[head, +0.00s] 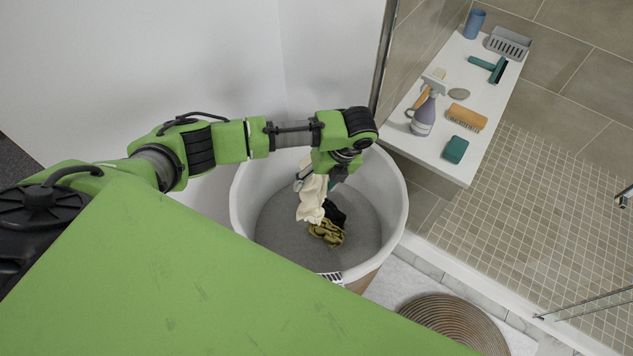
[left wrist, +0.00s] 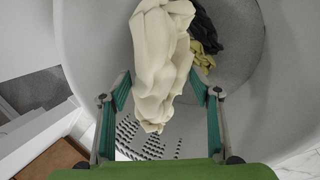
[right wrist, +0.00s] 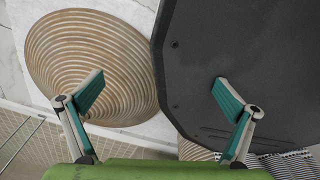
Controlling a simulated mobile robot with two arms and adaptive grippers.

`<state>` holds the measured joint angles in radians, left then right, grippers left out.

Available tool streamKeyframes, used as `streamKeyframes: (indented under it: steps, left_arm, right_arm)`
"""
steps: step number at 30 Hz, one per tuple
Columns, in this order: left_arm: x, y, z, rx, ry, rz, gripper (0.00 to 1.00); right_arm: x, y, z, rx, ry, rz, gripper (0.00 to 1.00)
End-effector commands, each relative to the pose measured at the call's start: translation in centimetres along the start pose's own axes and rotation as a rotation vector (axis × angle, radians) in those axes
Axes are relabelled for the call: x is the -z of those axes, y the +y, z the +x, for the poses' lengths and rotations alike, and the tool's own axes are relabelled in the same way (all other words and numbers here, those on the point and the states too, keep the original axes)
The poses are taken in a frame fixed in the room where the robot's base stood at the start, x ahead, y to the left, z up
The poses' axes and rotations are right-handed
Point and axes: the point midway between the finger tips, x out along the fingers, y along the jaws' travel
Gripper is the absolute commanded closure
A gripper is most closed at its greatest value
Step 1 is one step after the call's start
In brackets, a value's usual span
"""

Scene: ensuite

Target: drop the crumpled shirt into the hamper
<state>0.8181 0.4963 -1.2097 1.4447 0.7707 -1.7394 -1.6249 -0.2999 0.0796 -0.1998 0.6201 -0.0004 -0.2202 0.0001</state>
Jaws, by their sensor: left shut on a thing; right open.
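The cream crumpled shirt (head: 311,200) hangs from my left gripper (head: 332,178) over the mouth of the round white hamper (head: 396,190). In the left wrist view the shirt (left wrist: 158,65) is bunched between the two teal fingers of my left gripper (left wrist: 163,90), which is shut on it. The hamper's grey bottom shows below. The gripper's fingertips are partly hidden in the head view. My right gripper (right wrist: 160,95) shows only in the right wrist view, open and empty, away from the hamper.
Olive (head: 327,233) and black (head: 336,212) cloths lie on the hamper's bottom. A white bench (head: 430,148) with a spray bottle (head: 423,115), brush and soap stands right of the hamper. A round ribbed mat (head: 455,318) lies in front; a glass shower screen stands at right.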

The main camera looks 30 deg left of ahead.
Motion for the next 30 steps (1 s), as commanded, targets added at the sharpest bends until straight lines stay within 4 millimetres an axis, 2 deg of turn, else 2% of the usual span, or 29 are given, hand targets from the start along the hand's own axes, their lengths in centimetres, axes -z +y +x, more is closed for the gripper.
streamKeyframes:
  steps: [3,4,6,15,19,23,30]
  left_arm:
    - [-0.1,0.0,-0.1,0.000,-0.001,0.000,0.71]
    - [-0.1,0.0,-0.1,0.000,-0.001,0.000,0.35]
    - [-0.1,0.0,-0.1,0.000,-0.001,0.000,0.23]
    - [0.0,0.0,-0.1,0.000,0.000,0.000,0.23]
    - [-0.1,-0.1,-0.9,0.002,-0.001,0.000,0.23]
    - [-0.1,-0.1,-3.0,0.004,-0.003,0.001,0.23]
    - [-0.1,-0.1,-8.2,0.003,-0.002,0.001,0.23]
  right_arm:
    - [0.0,0.0,-0.1,0.000,0.000,0.000,0.00]
    - [0.0,0.0,-0.1,0.000,0.000,0.000,0.00]
    - [0.0,0.0,-0.1,0.000,0.000,0.000,0.00]
    - [0.0,0.0,-0.1,0.000,0.000,0.000,0.00]
    - [-0.1,0.1,-0.1,-0.001,0.000,0.000,0.00]
    - [0.0,0.1,-0.1,0.000,0.000,0.000,0.00]
    - [0.0,0.0,-0.1,0.000,0.000,0.000,0.00]
